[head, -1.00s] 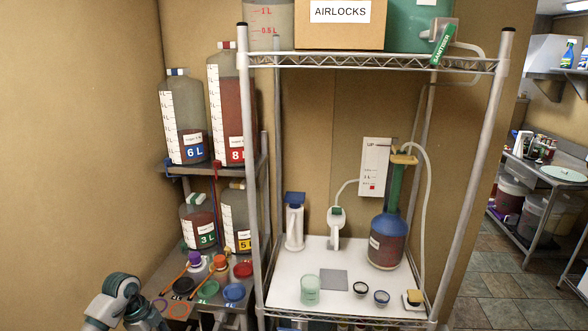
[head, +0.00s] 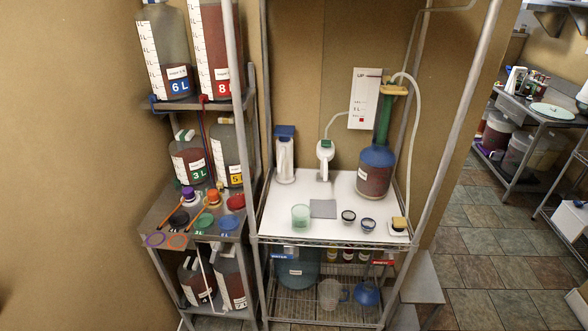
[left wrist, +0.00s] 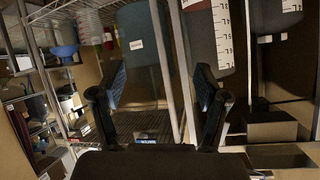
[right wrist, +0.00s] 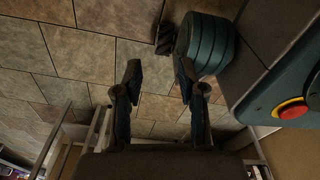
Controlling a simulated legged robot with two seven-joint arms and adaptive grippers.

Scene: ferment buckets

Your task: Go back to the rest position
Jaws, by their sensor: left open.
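My left gripper (left wrist: 160,90) is open in the left wrist view, with nothing between its two fingers. Shelf legs, a wire shelf and large labelled vessels show beyond it. My right gripper (right wrist: 157,80) is open and empty in the right wrist view, over the tiled floor (right wrist: 105,60). Neither gripper shows in the head view now. The bucket shelf (head: 190,104) on the left holds the 6 L bucket (head: 166,55), the 8 L bucket (head: 212,50), the 3 L bucket (head: 189,160) and the 5 L bucket (head: 230,150).
A wire rack with a white board (head: 325,225) carries a blue-and-green vessel (head: 376,165), a green cup (head: 301,216) and small dark-rimmed cups. Coloured lids lie on the left shelf. Tiled floor (head: 480,250) is open at right. A red button (right wrist: 293,109) shows in the right wrist view.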

